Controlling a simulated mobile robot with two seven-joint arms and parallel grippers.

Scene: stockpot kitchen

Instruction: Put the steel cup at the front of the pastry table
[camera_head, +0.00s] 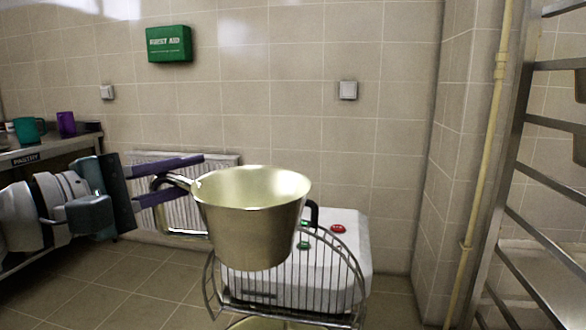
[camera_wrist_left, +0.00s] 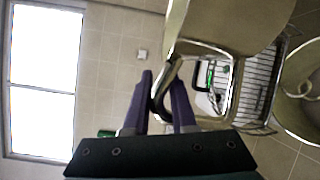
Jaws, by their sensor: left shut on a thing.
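The steel cup (camera_head: 252,220), a wide metal vessel with a loop handle, hangs upright in mid-air in the middle of the head view. My left gripper (camera_head: 190,174) is shut on its handle at the cup's left side. In the left wrist view the fingers (camera_wrist_left: 162,80) sit either side of the handle and part of the cup (camera_wrist_left: 228,18) shows at the top. The pastry table (camera_head: 87,131), with a PASTRY label, stands at the far left. Its front is partly hidden by my left arm. My right gripper is not in view.
A teal mug (camera_head: 27,130) and a purple cup (camera_head: 66,122) stand on the pastry table. A white machine (camera_head: 345,262) with a wire guard (camera_head: 352,285) stands behind and below the held cup. A metal rack (camera_head: 500,200) is at right. A radiator (camera_head: 225,160) is on the wall.

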